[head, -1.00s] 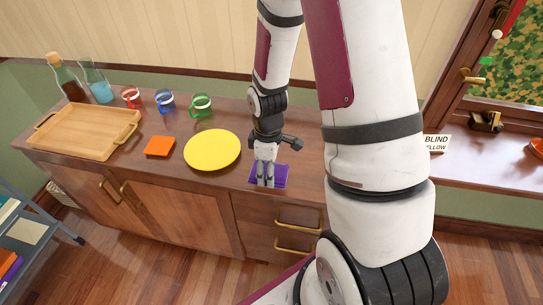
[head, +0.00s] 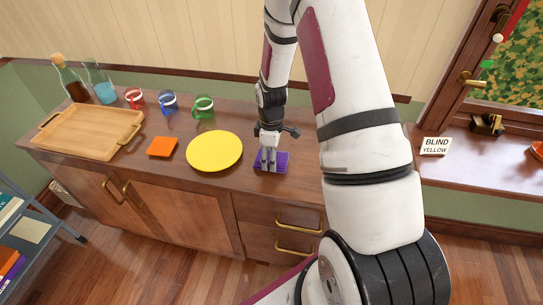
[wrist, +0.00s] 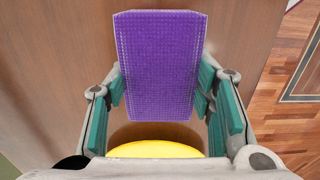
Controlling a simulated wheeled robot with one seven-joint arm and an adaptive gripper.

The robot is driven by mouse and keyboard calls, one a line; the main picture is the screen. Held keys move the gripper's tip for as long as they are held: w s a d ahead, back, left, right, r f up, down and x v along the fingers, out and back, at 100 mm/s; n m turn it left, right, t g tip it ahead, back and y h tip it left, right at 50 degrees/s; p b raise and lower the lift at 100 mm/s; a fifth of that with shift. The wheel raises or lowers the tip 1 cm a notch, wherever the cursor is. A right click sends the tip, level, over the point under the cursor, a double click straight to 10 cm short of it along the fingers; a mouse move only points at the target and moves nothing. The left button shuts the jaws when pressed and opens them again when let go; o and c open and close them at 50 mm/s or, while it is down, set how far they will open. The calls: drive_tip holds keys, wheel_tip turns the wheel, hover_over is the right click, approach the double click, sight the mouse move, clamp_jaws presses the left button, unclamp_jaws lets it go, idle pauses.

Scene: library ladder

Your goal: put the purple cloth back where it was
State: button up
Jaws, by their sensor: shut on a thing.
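The purple cloth (head: 281,163) is a folded square at the right part of the wooden counter, right of the yellow plate. My gripper (head: 268,163) points down at it and is shut on it. In the wrist view the purple cloth (wrist: 160,60) spans between the teal finger pads of my gripper (wrist: 162,88), its far part reaching beyond them. I cannot tell whether the cloth touches the counter or hangs just above it.
The yellow plate (head: 214,151) lies close left of the gripper. An orange cloth (head: 162,147), a wooden tray (head: 88,133), red, blue and green mugs (head: 203,108) and bottles (head: 68,82) stand further left. A sign (head: 435,146) is right. The counter right of the purple cloth looks clear.

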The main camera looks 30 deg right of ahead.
drive_tip(key=o, duration=1.1)
drive_tip(key=shift+f, duration=0.1)
drive_tip(key=s+a+r+m+t, duration=0.1)
drive_tip(key=a+r, duration=0.1)
drive_tip(key=r, duration=0.8)
drive_tip(key=s+a+r+m, duration=0.1)
drive_tip(key=r, duration=1)
drive_tip(key=s+a+r+m+t, duration=0.2)
drive_tip(key=s+a+r, duration=0.3)
drive_tip(key=s, duration=0.5)
drive_tip(key=s+a+r+m+t, duration=0.2)
drive_tip(key=s+a+r+m, duration=0.3)
drive_tip(key=s+r, duration=0.5)
drive_tip(key=shift+s+a, duration=0.2)
drive_tip(key=shift+a, duration=0.1)
